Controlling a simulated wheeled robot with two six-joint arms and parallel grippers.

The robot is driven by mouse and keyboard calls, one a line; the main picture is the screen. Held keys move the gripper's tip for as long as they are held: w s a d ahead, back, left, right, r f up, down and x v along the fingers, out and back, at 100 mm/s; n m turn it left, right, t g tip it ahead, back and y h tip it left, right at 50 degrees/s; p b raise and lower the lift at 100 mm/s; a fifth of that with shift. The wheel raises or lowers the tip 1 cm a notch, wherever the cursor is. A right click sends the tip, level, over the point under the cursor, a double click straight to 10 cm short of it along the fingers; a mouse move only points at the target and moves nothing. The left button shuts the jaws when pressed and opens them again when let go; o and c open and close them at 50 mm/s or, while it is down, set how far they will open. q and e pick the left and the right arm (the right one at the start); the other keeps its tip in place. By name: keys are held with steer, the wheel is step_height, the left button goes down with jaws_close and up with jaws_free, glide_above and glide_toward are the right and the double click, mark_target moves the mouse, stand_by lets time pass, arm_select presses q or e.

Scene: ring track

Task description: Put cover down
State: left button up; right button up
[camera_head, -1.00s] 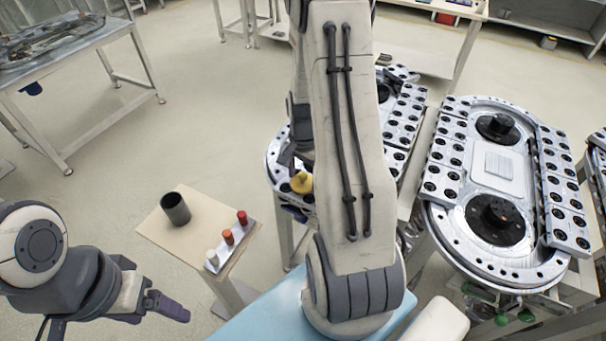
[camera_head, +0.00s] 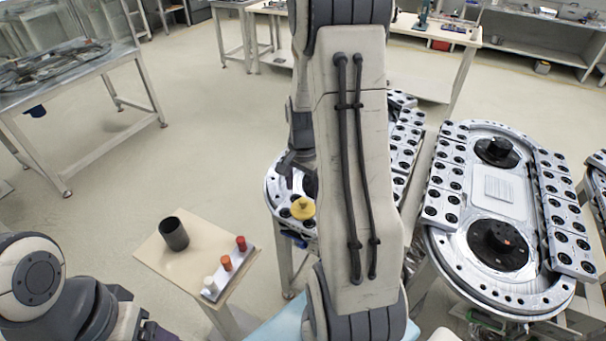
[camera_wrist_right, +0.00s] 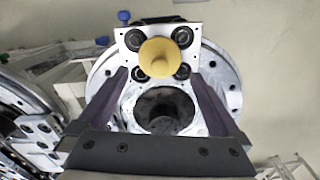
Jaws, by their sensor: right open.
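A yellow round piece (camera_head: 303,208), the only thing here that looks like a possible cover, sits on the left ring track (camera_head: 277,193). In the right wrist view the yellow piece (camera_wrist_right: 157,57) shows over a metal plate with several black round holes. My right gripper (camera_head: 296,165) hangs just behind and above it in the head view. Its two purple fingers (camera_wrist_right: 160,80) are spread wide, with nothing held between them. A dark round recess (camera_wrist_right: 160,108) lies below the yellow piece. My left gripper (camera_head: 160,332) is cut off by the bottom edge.
A small stand (camera_head: 170,255) carries a dark cup (camera_head: 174,233) and a white strip with red, orange and white pegs. A larger ring track (camera_head: 440,240) with two black hubs stands at right. A metal table (camera_head: 95,62) is at upper left, with open floor between.

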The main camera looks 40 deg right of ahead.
mark_target(304, 199)
step_height(304, 199, up, 7)
steer(key=a+r+n, duration=0.2)
steer(key=a+n, duration=0.4)
steer(key=a, duration=0.5)
steer(key=s+a+r+n+y, duration=0.1)
steer(key=s+a+r+n, duration=0.1)
steer(key=s+a+n, duration=1.4)
steer(key=a+n, duration=0.1)
steer(key=a, duration=0.3)
steer(key=shift+s+a+r, duration=0.15)
steer(key=shift+s+a, duration=0.05)
